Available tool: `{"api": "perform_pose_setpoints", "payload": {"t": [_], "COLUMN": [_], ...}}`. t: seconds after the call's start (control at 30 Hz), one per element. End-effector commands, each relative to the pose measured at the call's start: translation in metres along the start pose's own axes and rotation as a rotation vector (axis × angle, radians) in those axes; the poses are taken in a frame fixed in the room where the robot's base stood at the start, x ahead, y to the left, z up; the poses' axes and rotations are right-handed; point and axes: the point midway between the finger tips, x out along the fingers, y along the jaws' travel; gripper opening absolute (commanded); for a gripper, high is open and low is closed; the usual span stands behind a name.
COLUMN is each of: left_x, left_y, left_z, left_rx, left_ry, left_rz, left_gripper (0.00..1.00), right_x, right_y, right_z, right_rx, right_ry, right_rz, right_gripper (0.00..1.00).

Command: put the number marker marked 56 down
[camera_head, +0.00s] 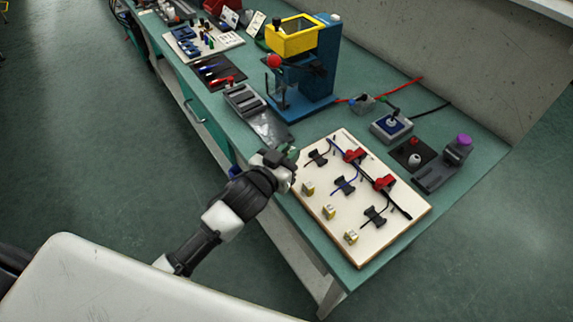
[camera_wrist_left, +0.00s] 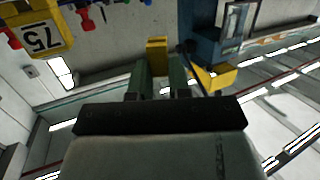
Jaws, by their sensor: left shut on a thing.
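My left gripper (camera_head: 291,160) is over the table's near edge, just beyond the left corner of the cream board (camera_head: 375,240). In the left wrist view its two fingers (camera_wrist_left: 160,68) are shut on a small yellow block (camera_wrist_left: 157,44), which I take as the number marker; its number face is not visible. In the head view the held marker is hidden by the gripper. Three yellow markers stand on the board: a far one (camera_head: 308,188), a middle one (camera_head: 328,212) and a near one (camera_head: 351,237). Their numbers are too small to read. My right gripper is not in view.
The board also carries black clips and red blocks (camera_head: 383,183). A grey tray (camera_head: 243,101) and the blue press (camera_head: 308,75) with a yellow hopper (camera_head: 292,38) stand beyond the gripper.

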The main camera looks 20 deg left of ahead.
Motion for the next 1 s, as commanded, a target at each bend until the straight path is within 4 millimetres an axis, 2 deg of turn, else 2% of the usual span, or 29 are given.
{"api": "perform_pose_setpoints", "payload": {"t": [0.1, 0.3, 0.4, 0.77, 0.8, 0.93, 1.0], "left_x": [-0.005, -0.001, 0.001, 0.002, 0.002, 0.001, 0.001], "left_y": [-0.002, -0.001, -0.001, -0.001, -0.001, -0.001, -0.001], "left_z": [0.006, 0.035, 0.043, 0.047, 0.046, 0.046, 0.046], "left_rx": [0.001, -0.001, -0.001, 0.000, 0.000, 0.000, 0.000], "left_ry": [0.000, -0.002, 0.000, 0.001, 0.001, 0.001, 0.001], "left_rz": [-0.001, -0.001, 0.000, 0.000, 0.000, 0.000, 0.000], "left_gripper": [0.00, 0.00, 0.00, 0.00, 0.21, 0.41, 0.43], "right_x": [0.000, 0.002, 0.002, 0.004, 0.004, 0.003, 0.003], "right_y": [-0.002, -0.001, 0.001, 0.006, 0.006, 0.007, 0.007], "right_z": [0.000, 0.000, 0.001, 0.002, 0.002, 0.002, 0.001], "right_rx": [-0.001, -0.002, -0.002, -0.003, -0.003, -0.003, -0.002], "right_ry": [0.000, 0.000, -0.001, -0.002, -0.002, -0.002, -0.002], "right_rz": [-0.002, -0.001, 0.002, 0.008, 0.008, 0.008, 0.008], "right_gripper": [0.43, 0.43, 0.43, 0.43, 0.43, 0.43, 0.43]}}
